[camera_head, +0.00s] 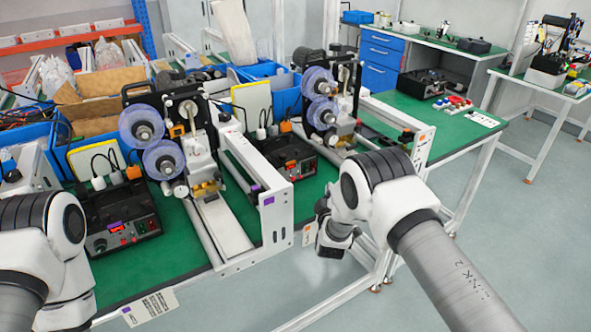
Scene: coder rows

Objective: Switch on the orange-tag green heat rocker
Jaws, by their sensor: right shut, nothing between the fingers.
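The orange-tagged control box (284,153) is a dark unit on the green bench in the middle of the head view. Its orange tag (291,164) is on the front face. Small controls sit along that face, but the green heat rocker is too small to make out, and so is its position. My right gripper (334,246) is shut and empty, in front of and below the box, near the bench's front edge and apart from the box. My left arm shows at the lower left, but its gripper is out of view.
A similar control box with a purple tag (115,227) stands at the left. Two coder machines with blue reels (141,125) (320,83) and a white conveyor frame (280,210) stand nearby. Blue bins (27,134) lie behind. The floor at the right is free.

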